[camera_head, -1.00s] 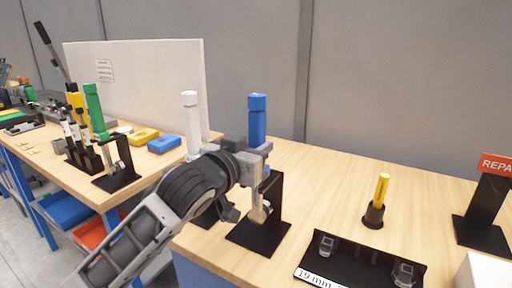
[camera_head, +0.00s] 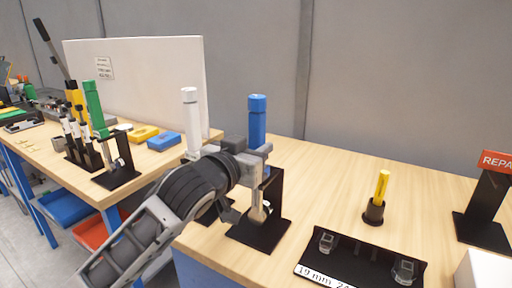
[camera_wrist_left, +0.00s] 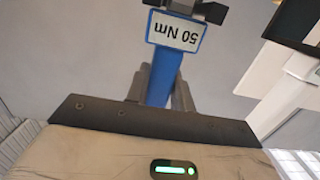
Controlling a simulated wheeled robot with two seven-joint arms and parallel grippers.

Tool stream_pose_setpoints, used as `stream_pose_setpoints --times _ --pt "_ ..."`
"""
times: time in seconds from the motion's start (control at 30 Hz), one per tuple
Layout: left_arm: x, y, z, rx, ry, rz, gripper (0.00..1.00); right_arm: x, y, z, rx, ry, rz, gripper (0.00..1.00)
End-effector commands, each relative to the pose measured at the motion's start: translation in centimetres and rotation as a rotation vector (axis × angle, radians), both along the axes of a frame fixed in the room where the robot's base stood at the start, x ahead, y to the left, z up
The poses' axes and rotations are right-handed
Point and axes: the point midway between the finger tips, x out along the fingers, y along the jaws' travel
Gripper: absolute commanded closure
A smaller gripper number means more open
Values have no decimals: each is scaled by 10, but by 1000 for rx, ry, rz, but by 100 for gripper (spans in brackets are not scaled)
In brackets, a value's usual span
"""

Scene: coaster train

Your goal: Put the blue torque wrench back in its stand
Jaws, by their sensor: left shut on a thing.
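The blue torque wrench (camera_head: 257,122) stands about upright, blue handle up, at a black stand (camera_head: 274,196) on the bench's near edge. Its metal head (camera_head: 260,211) hangs low beside the stand's upright, above or at its base; I cannot tell whether it is seated. In the left wrist view, the blue shaft (camera_wrist_left: 163,78) with an upside-down "50 Nm" label runs between the fingers (camera_wrist_left: 161,92). My right gripper is not in view.
A white-handled wrench (camera_head: 190,120) stands just left, partly behind my arm. A green-handled one (camera_head: 94,105) is further left. A yellow-handled tool (camera_head: 381,188) in a cup and a black socket tray (camera_head: 362,262) are to the right. Bare bench lies between.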

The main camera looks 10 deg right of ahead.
Motion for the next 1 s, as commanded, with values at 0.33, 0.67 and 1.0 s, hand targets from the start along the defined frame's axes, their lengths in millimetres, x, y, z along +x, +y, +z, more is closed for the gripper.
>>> stream_pose_setpoints --times 0.33,0.67,1.0 --pt "0 0 0 -6 -10 -2 100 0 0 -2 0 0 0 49" --pt "0 0 -4 -4 -6 -1 51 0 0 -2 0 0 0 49" --pt "0 0 -9 2 5 1 51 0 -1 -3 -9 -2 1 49"
